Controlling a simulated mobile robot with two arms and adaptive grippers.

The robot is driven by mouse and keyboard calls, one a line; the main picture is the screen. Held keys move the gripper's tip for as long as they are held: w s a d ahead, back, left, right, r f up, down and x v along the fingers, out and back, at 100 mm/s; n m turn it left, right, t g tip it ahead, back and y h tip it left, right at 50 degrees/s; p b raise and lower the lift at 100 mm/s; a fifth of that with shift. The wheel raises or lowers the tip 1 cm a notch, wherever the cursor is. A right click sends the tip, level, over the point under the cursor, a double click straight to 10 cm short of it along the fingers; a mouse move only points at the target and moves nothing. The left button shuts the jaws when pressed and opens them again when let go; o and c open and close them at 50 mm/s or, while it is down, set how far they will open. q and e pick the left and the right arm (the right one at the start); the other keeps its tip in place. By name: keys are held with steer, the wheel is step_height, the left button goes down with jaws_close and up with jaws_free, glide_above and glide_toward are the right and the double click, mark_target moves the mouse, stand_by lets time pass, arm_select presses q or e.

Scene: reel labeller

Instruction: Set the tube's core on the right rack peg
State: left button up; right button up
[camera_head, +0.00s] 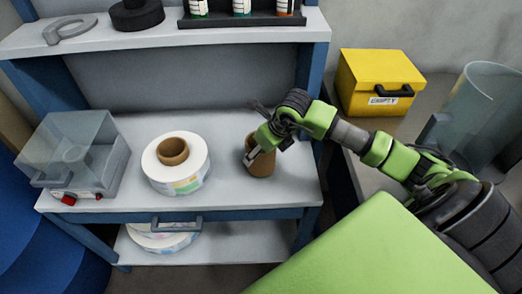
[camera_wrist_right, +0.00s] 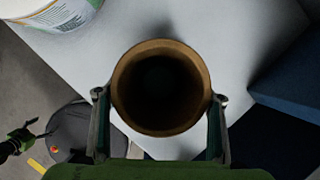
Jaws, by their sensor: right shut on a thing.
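A brown cardboard tube core (camera_head: 262,168) stands about upright at the right end of the middle rack shelf. My right gripper (camera_head: 251,157) is shut on it from above. In the right wrist view the core's round open top (camera_wrist_right: 160,45) sits between the two fingers, and its inside is dark. No right peg shows; I cannot tell whether the core is around it or touching the shelf. A white label roll (camera_head: 181,178) with a brown core lies left of it. My left gripper (camera_wrist_right: 34,133) appears small at the lower left of the right wrist view, fingers apart and empty.
The middle shelf (camera_head: 222,190) is bare between roll and core. A clear lidded box (camera_head: 78,150) stands at its left end. More rolls (camera_head: 160,240) lie below. A yellow box (camera_head: 380,82) and a clear cylinder (camera_head: 485,100) stand to the right.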

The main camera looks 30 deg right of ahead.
steer(key=shift+f, duration=0.25)
steer(key=o, duration=1.2)
steer(key=shift+r, duration=0.15)
steer(key=v, duration=1.1)
steer(key=shift+s+r, duration=0.15)
steer(key=shift+r, duration=0.25)
steer(key=shift+d, duration=0.1)
